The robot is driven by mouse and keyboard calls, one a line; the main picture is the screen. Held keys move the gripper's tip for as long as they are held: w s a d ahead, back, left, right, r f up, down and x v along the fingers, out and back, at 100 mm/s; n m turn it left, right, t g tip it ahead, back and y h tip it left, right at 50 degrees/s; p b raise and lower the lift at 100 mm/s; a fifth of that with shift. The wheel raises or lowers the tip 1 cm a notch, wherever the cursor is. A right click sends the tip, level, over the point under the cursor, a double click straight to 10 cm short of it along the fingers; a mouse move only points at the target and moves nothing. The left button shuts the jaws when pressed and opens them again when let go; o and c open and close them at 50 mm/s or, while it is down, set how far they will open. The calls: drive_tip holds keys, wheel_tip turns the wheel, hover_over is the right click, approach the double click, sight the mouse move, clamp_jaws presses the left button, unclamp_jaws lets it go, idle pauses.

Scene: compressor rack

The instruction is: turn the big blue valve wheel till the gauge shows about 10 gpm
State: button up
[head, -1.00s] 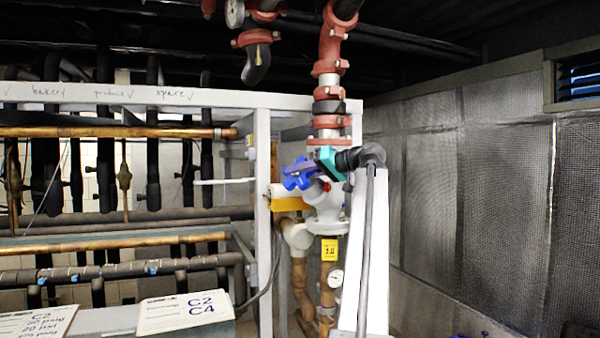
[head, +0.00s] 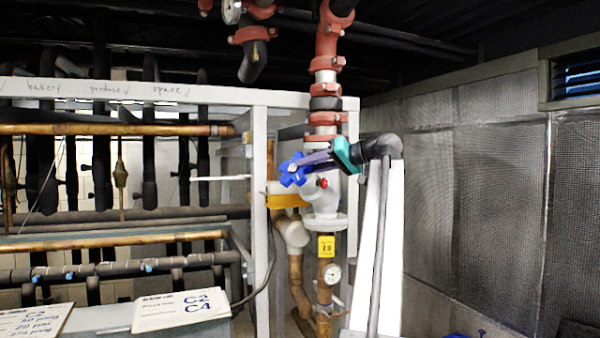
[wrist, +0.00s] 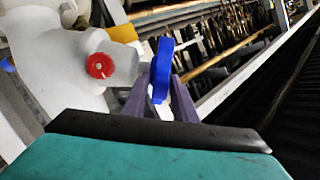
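The blue valve wheel (head: 293,169) is a lobed handwheel on the left of the white valve body (head: 322,200); in the wrist view it shows edge-on (wrist: 162,70). My teal gripper with purple fingers (wrist: 161,80) reaches it from the right. The fingers are spread, one on each side of the wheel's near edge, with white showing between them; any contact is unclear. The gripper also shows in the head view (head: 297,164). A small round gauge (head: 332,274) sits low on the pipe; its reading is too small to tell.
A red knob (wrist: 100,66) sits on the valve body close to my gripper. A white frame post (head: 260,215) stands left of the wheel, and a yellow tag (head: 327,246) hangs below the valve. Another dial (head: 231,11) is at the top. A mesh-covered wall (head: 470,200) is at right.

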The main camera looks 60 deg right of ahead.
drive_tip(key=v, duration=0.8)
drive_tip(key=shift+s, duration=0.3)
